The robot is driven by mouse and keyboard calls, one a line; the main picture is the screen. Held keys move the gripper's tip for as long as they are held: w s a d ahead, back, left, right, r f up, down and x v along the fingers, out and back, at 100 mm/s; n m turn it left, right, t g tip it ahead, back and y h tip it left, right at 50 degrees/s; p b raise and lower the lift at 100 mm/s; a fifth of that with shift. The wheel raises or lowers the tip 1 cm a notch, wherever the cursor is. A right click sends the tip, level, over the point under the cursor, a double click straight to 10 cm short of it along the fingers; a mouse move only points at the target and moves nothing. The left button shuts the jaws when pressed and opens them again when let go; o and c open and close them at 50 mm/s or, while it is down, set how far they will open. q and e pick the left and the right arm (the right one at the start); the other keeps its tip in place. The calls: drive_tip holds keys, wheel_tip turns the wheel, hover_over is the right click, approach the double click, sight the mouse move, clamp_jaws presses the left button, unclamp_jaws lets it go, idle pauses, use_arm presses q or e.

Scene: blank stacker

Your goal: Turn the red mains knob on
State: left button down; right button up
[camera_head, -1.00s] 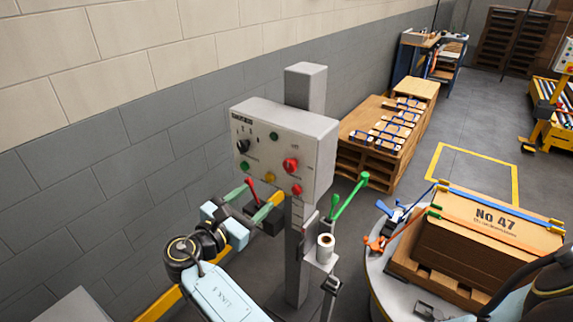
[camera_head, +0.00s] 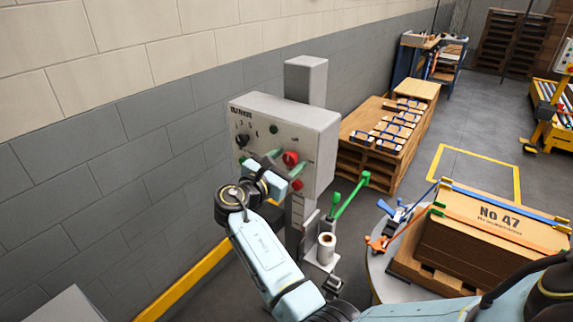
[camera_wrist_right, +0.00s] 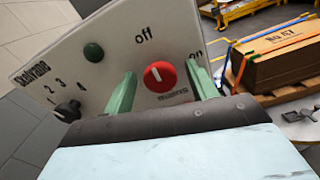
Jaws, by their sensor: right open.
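The red mains knob (camera_head: 291,157) is on the front of a grey control box (camera_head: 318,150) on a post. In the right wrist view the round red knob (camera_wrist_right: 159,76) has a short white mark, tilted toward the "off" label; "on" is printed to its upper right. My right gripper (camera_head: 287,161) is in front of the panel. In the wrist view its two green fingers (camera_wrist_right: 160,72) are apart, one on each side of the knob. I cannot tell whether they touch it. My left gripper is not in view.
A black selector knob (camera_wrist_right: 68,111) and a green button (camera_wrist_right: 93,52) are on the same panel. A lower red button (camera_head: 297,184) is close to my gripper. A green-handled lever (camera_head: 350,195) and a white roll (camera_head: 327,247) are right of the post. A strapped carton (camera_head: 490,230) stands farther right.

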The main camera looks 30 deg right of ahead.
drive_tip(key=shift+c, duration=0.3)
drive_tip(key=c, duration=0.9)
